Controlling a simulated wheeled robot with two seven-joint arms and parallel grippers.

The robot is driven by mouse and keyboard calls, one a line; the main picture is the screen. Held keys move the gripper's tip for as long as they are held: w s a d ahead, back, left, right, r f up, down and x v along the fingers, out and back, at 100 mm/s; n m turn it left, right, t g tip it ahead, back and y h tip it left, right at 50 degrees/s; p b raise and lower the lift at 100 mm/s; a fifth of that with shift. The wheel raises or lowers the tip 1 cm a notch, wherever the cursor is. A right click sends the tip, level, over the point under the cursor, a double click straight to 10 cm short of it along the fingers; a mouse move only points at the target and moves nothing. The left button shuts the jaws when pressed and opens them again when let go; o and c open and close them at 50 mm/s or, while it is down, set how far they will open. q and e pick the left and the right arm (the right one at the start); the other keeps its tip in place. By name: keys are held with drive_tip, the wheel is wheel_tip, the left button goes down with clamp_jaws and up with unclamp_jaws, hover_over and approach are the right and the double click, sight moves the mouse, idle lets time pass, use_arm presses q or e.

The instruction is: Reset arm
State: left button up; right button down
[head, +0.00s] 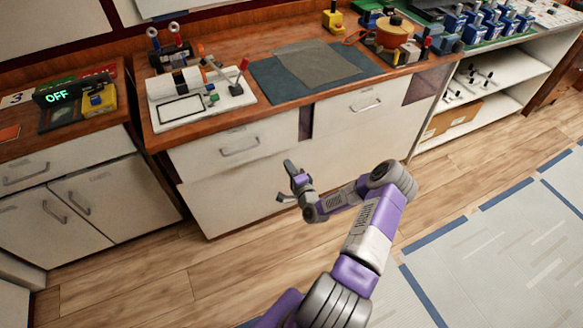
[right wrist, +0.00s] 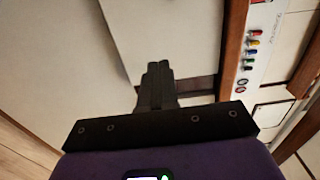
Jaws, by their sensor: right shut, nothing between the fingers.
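My right arm reaches up from the bottom of the head view, with its right gripper (head: 288,182) in front of the white cabinet (head: 235,200) below the counter. The gripper holds nothing and hangs clear of the countertop devices. In the right wrist view the two dark fingers (right wrist: 158,85) lie together, with the pale cabinet front behind them. My left gripper is not in the head view.
A white lever device (head: 205,98) and a dark mat (head: 270,80) sit on the wooden counter (head: 235,50). A display reading OFF (head: 57,97) stands at left. Open shelves (head: 505,70) are at right. Wood floor (head: 150,285) lies in front.

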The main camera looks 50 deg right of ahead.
drive_tip(key=shift+s+a, duration=0.3)
drive_tip(key=shift+s, duration=0.35)
drive_tip(key=a+f+n+g+y, duration=0.2)
drive_tip(key=a+f+n+y, duration=0.1)
drive_tip(key=a, duration=0.6)
drive_tip(key=a+f+n+g+y+p, duration=0.1)
drive_tip(key=a+f+n+g+y, duration=0.2)
drive_tip(key=a, duration=0.5)
drive_tip(key=a+f+n+g+y, duration=0.2)
drive_tip(key=a+n+y, duration=0.15)
drive_tip(key=a, duration=0.55)
drive_tip(key=s+a+n+g, duration=0.4)
drive_tip(key=s+a+n, duration=0.1)
drive_tip(key=s, duration=0.4)
drive_tip(key=s+a+n+g+y, duration=0.1)
drive_tip(key=s+a+n+g, duration=0.4)
drive_tip(key=s+a, duration=0.2)
drive_tip(key=shift+s+a+p, duration=0.4)
drive_tip(key=shift+s, duration=0.5)
drive_tip(key=shift+d, duration=0.1)
